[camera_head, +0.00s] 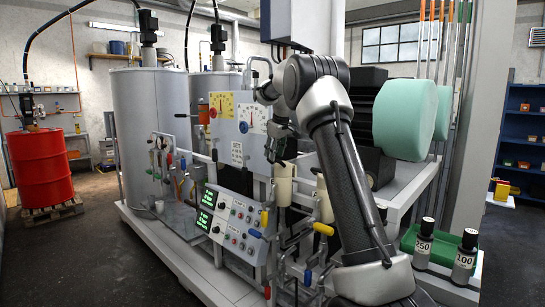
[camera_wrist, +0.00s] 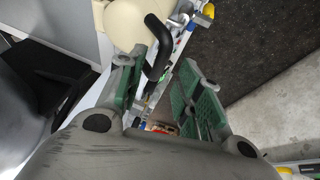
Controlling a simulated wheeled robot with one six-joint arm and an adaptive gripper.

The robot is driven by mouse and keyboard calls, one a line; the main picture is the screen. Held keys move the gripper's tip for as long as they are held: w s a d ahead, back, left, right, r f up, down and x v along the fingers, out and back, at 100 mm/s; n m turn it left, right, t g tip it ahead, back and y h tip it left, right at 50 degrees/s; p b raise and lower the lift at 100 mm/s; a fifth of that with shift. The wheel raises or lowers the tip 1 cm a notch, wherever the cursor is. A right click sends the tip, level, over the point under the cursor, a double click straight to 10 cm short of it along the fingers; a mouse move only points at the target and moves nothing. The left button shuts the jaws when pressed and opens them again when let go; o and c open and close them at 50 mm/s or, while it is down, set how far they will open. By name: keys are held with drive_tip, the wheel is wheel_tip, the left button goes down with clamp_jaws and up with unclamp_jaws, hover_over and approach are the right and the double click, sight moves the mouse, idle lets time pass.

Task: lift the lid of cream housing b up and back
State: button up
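Two cream housings stand on the front of the machine in the head view, one (camera_head: 283,190) below my gripper (camera_head: 280,147) and one (camera_head: 324,203) to its right, partly behind my arm. No letters are readable on them, so I cannot tell which is b. In the wrist view a cream housing (camera_wrist: 122,22) fills the top, with a black curved handle (camera_wrist: 160,40) beside it. My gripper (camera_wrist: 160,76) is open, its green-padded fingers apart. The handle reaches into the gap between them; I see no clear contact. The lid's edge cannot be made out.
A control panel (camera_head: 230,222) with green displays and a gauge panel (camera_head: 240,125) are close to the left. Pipes with yellow-handled valves (camera_head: 323,229) crowd the area below. Two black-capped bottles (camera_head: 422,245) (camera_head: 465,258) stand at right. A red drum (camera_head: 40,168) is far left.

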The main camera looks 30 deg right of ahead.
drive_tip(key=shift+x, duration=1.1)
clamp_jaws()
drive_tip(key=shift+d+r, duration=0.1)
